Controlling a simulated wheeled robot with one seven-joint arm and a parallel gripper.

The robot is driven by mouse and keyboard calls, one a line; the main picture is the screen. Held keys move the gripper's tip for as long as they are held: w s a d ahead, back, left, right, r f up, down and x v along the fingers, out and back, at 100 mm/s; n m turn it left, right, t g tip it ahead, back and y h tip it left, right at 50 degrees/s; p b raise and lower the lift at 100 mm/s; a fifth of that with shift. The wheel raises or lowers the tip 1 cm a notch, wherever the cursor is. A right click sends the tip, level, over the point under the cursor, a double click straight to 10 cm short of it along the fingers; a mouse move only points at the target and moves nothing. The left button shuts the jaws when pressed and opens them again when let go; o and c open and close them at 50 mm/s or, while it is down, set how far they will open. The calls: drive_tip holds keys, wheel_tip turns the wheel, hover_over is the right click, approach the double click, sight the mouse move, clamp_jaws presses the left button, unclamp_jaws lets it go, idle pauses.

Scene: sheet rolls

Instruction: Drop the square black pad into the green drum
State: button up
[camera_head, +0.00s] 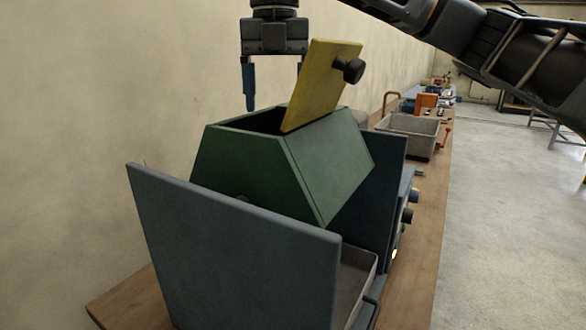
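The green drum (255,165) is a many-sided box held between two dark blue-grey side panels. Its top opening is dark inside. A yellow lid (322,78) with a black knob (348,69) stands tilted up at the right of the opening. My gripper (275,92) hangs above the opening, pointing down, with its blue fingers apart. No object shows between the fingers; the right finger is partly hidden behind the lid. I cannot see the square black pad, and the drum's inside is too dark to tell its contents.
The near side panel (235,250) and far panel (385,200) flank the drum. A grey tray (352,285) lies below. Along the wooden bench (425,240), a grey bin (410,140) and several small items stand farther back. A plain wall is at left; open floor is at right.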

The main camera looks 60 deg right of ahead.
drive_tip(key=o, duration=0.3)
wheel_tip(320, 180, up, 8)
drive_tip(key=shift+f, duration=0.1)
idle(0.5)
drive_tip(key=shift+w, duration=0.1)
